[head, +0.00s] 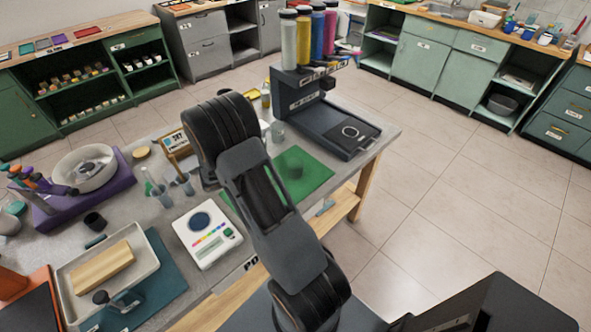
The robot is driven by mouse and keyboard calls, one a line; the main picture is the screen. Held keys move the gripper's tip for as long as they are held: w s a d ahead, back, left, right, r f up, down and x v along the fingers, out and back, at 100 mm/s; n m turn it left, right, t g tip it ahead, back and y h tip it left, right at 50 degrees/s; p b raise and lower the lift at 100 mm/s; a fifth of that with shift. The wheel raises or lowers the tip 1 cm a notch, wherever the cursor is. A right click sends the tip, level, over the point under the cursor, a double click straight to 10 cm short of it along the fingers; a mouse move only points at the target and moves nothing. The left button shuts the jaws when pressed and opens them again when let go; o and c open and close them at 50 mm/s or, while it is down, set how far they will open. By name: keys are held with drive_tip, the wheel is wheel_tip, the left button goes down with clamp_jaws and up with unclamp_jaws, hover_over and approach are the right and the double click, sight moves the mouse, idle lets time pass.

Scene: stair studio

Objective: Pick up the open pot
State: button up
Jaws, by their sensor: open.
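A small dark pot (94,222) stands upright on the grey worktop at the left; its top looks open and dark inside. My arm rises through the middle of the head view and bends over the worktop. My gripper does not show; the arm hides part of the worktop.
A white scale (208,240), a tray with a wooden block (104,267) and a purple stand with a white bowl (86,170) crowd the left worktop. A black dispenser machine (300,98) stands at the back. Floor at right (440,200) is clear.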

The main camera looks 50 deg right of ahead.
drive_tip(key=d+f+n, duration=0.1)
drive_tip(key=f, duration=0.1)
drive_tip(key=p, duration=0.1)
approach(301, 164)
drive_tip(key=shift+s+f+n+h, duration=0.25)
drive_tip(key=shift+s+n+h, duration=0.05)
drive_tip(key=shift+p+x, duration=1.35)
drive_tip(key=shift+x, duration=1.9)
drive_tip(key=shift+w, duration=0.1)
drive_tip(key=c, duration=1.2)
